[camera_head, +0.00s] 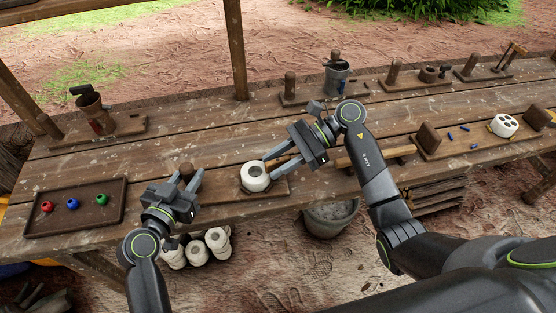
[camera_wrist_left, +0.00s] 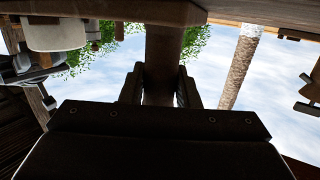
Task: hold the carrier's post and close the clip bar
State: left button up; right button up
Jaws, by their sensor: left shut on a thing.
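The carrier's dark wooden post (camera_head: 187,170) rises from a low board (camera_head: 228,189) at the table's front edge. My left gripper (camera_head: 186,179) is shut around the post; the left wrist view shows the post (camera_wrist_left: 164,55) between its fingers. A white round block with a dark hole (camera_head: 255,177) sits at the right part of the board; its side shows in the left wrist view (camera_wrist_left: 55,34). My right gripper (camera_head: 269,168) has its fingers apart, with the tips at the block's right side. I cannot make out the clip bar clearly.
A tray (camera_head: 75,221) with red, blue and green balls lies at left. Posts, a grey cup (camera_head: 336,78) and a brown cup (camera_head: 94,112) stand at the back. A wooden mallet (camera_head: 380,153) lies right of my right gripper. A bucket (camera_head: 331,216) stands below.

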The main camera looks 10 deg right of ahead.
grip_shut()
jog(key=shift+t, duration=0.3)
jog(key=shift+m+t, duration=0.8)
jog(key=shift+m, duration=0.1)
grip_release()
jog(key=shift+d, duration=0.1)
jog(key=v, duration=1.2)
